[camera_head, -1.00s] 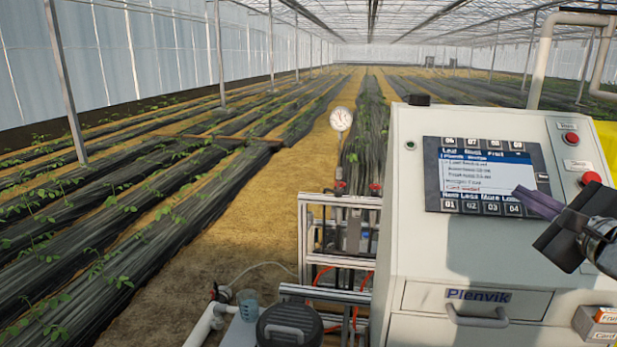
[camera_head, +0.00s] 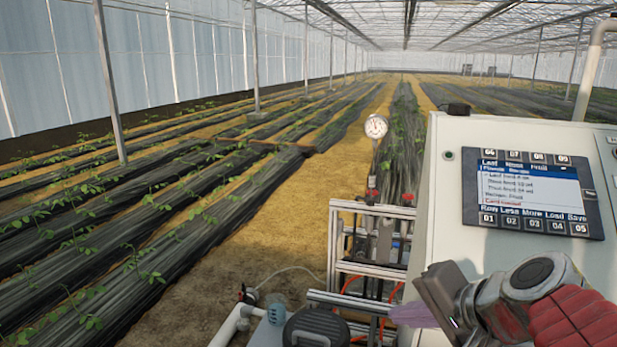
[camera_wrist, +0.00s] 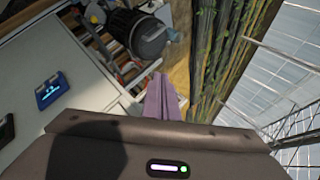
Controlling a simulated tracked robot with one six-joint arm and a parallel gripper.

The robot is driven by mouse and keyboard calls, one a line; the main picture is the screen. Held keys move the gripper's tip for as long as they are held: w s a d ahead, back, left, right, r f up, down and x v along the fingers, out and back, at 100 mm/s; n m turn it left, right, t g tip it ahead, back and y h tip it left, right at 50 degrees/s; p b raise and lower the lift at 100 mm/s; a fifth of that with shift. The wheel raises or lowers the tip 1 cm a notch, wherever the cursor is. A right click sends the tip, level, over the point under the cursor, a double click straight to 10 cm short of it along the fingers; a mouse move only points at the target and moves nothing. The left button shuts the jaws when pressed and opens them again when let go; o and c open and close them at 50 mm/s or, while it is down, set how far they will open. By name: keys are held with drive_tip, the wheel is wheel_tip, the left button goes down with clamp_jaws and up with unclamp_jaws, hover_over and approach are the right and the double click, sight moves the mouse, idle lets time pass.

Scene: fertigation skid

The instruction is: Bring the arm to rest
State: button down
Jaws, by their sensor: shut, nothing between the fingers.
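My gripper (camera_head: 412,315) is at the lower right of the head view, in front of the white cabinet's left part, with its purple fingers pointing left. The fingers also show in the wrist view (camera_wrist: 160,98), closed together with nothing between them. My forearm reaches in from the right edge and hides the cabinet's lower front. The cabinet (camera_head: 450,180) carries a screen panel (camera_head: 527,190) with a menu and numbered keys. The gripper appears apart from the cabinet, though the exact gap cannot be told.
A metal frame (camera_head: 375,208) with a round gauge (camera_head: 376,127) stands left of the cabinet. A blue device (camera_wrist: 52,92) shows in the wrist view. Crop rows (camera_head: 150,220) fill the left.

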drive_tip(key=s+f+n+g+h, duration=0.2)
drive_tip(key=s+f+n+h, duration=0.2)
drive_tip(key=s+f+n, duration=0.3)
drive_tip(key=shift+s+f+n+g, duration=0.4)
drive_tip(key=shift+s+n, duration=1)
drive_tip(key=shift+s, duration=0.55)
